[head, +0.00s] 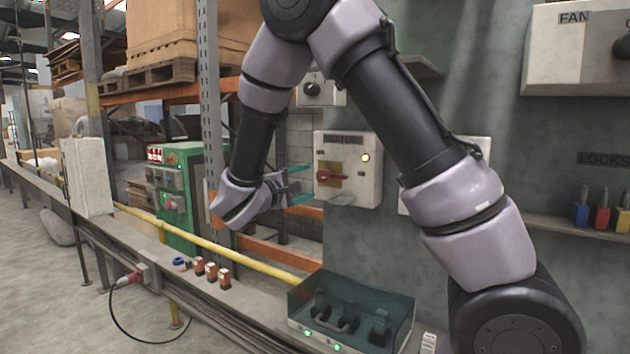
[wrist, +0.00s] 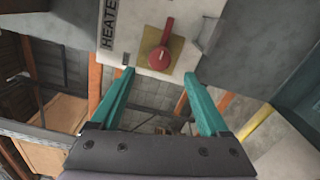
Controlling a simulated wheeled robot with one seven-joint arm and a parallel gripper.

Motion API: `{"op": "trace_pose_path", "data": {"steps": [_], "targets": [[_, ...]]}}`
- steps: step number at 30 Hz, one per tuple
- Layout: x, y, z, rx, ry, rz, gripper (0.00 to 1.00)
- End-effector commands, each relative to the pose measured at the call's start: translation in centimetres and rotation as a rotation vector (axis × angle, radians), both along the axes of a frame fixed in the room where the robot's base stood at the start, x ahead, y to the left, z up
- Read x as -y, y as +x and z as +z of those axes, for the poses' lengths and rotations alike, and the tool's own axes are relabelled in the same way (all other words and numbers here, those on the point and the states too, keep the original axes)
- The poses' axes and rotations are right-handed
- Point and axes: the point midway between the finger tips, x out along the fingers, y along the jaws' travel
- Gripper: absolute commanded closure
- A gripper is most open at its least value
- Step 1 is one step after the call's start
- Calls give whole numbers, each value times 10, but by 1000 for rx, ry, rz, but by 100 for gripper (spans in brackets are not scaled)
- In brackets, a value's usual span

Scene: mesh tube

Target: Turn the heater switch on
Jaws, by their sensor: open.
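The heater box (head: 363,187) is a pale panel on the grey wall, with a dark label plate on top, a lit amber lamp (head: 366,157) and a red rotary switch (head: 326,176) on a yellowish plate. In the head view the switch handle lies roughly level. In the wrist view the red switch (wrist: 160,57) is ahead of the fingers, and the label reads HEATE, cut off by the frame. My gripper (head: 302,184) has teal fingers, is open and empty, and is just left of the switch. In the wrist view its fingertips (wrist: 159,73) flank the switch plate; contact cannot be told.
A grey knob box (head: 318,90) is above the heater box. A clear-lidded case (head: 352,308) stands on the bench below. A yellow pipe (head: 215,247) and orange shelving are at left.

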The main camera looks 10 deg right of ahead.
Motion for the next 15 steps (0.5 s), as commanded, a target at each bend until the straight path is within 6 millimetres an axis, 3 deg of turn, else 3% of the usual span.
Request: {"op": "trace_pose_path", "data": {"steps": [6,15], "targets": [[-14,-14,0,0,0,0,21],[-15,-15,0,-1,1,-1,21]]}}
